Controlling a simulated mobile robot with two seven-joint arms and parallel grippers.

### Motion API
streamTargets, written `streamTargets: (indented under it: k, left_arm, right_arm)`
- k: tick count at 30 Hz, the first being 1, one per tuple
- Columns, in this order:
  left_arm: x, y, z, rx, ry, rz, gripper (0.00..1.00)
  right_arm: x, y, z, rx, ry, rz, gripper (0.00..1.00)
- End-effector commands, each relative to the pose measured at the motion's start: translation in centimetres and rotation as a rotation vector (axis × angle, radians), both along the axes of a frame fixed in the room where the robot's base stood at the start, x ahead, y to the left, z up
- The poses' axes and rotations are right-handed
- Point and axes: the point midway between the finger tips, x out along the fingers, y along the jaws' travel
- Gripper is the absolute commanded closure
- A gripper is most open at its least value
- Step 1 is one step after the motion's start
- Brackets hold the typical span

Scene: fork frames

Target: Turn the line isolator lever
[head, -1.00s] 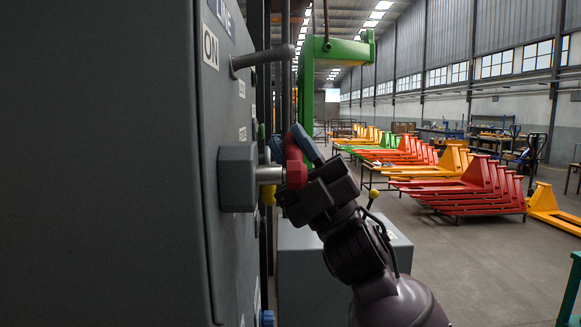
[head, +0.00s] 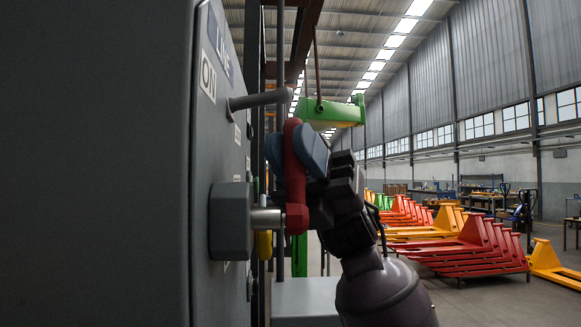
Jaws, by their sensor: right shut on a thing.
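The red isolator lever (head: 293,175) stands out from the grey cabinet (head: 120,160) on a metal shaft (head: 266,219) with a dark grey hub (head: 231,221). The lever points up from the shaft, its top near the height of a grey rod (head: 258,99) on the panel. An ON label (head: 208,75) and a LINE label (head: 219,42) are above. My right gripper (head: 293,152) comes from the right and is shut on the upper part of the lever, a blue finger on either side. Part of the far finger is hidden by the lever. My left gripper is not in view.
The cabinet fills the left side, close to my right gripper. A green beam (head: 330,112) hangs behind the lever. A grey box (head: 305,300) stands low behind my right arm. Red and orange pallet-truck frames (head: 470,245) stand farther back; open floor lies at the right.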

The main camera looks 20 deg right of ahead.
Motion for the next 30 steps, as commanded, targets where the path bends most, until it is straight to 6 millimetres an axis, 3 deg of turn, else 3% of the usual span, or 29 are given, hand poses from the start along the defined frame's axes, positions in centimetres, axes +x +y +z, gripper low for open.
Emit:
streamTargets:
  k: [13, 30]
  left_arm:
    - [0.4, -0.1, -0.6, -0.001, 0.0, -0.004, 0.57]
    - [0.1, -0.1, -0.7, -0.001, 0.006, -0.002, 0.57]
  right_arm:
    - [-1.9, 0.6, 0.2, -0.08, -0.274, 0.0, 1.0]
    - [-2.4, 0.8, 0.2, -0.101, -0.34, 0.002, 1.0]
